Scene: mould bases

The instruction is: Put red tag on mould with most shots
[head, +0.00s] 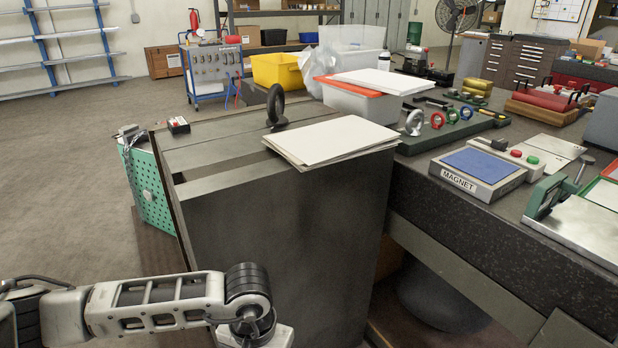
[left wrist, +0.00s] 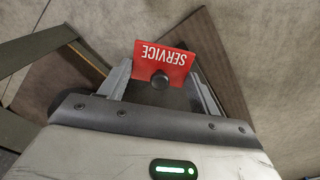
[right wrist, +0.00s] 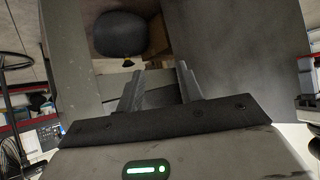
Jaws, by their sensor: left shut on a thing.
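A red tag (left wrist: 166,58) with white SERVICE lettering, upside down in the left wrist view, sits between the fingers of my left gripper (left wrist: 162,84). A dark round knob shows on the tag's lower edge. My left gripper is shut on it, above brownish floor; the head view shows the arm at bottom left but not the tag. My right gripper (right wrist: 159,84) is apart and empty, facing a dark upright surface. A large dark grey block (head: 290,240), possibly a mould base, stands centre with a lifting ring (head: 275,105). No shot number is readable.
The right bench holds a MAGNET block (head: 478,170). Floor at left is clear.

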